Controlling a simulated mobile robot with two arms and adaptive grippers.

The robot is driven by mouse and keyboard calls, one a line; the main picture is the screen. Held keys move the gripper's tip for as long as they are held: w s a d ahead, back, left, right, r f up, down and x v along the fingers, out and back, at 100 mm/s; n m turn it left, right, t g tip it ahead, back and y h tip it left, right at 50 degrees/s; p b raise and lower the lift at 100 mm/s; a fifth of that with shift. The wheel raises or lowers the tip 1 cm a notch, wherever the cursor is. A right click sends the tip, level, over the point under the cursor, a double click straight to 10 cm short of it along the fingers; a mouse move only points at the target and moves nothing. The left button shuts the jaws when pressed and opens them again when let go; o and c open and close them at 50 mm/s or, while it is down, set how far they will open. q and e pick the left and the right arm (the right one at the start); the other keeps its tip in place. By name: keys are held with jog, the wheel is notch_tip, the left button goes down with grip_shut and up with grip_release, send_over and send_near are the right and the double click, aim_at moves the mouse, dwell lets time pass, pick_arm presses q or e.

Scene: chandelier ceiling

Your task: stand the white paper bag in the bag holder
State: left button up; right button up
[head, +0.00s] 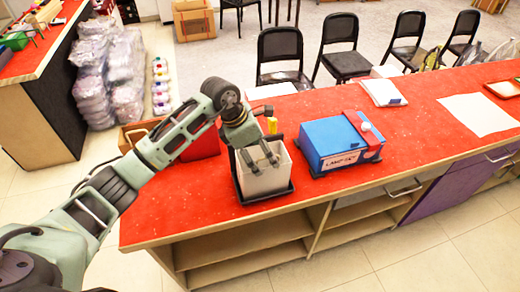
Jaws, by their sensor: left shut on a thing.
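The white paper bag (266,183) stands roughly upright at the front left part of the red counter. The black bag holder (290,172) is around and behind it, with a dark edge showing at the bag's sides and below it. I cannot tell whether the bag's bottom rests on the holder's floor. My left gripper (261,160) reaches down from above and is shut on the bag's upper edge. It hides part of the bag's top. My right gripper is out of view.
A blue box with a red side (340,143) sits close to the right of the holder. A red bin (200,145) is behind to the left, under my arm. White papers (382,92) lie farther back. Black chairs (281,50) line the far side. The counter's front left is clear.

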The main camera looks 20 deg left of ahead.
pick_arm(q)
jog(key=shift+f, duration=0.1)
jog(key=o, duration=1)
jog(key=shift+o, duration=0.3)
jog(key=b+v, duration=0.3)
jog(key=v, duration=0.9)
jog(key=shift+d, duration=0.1)
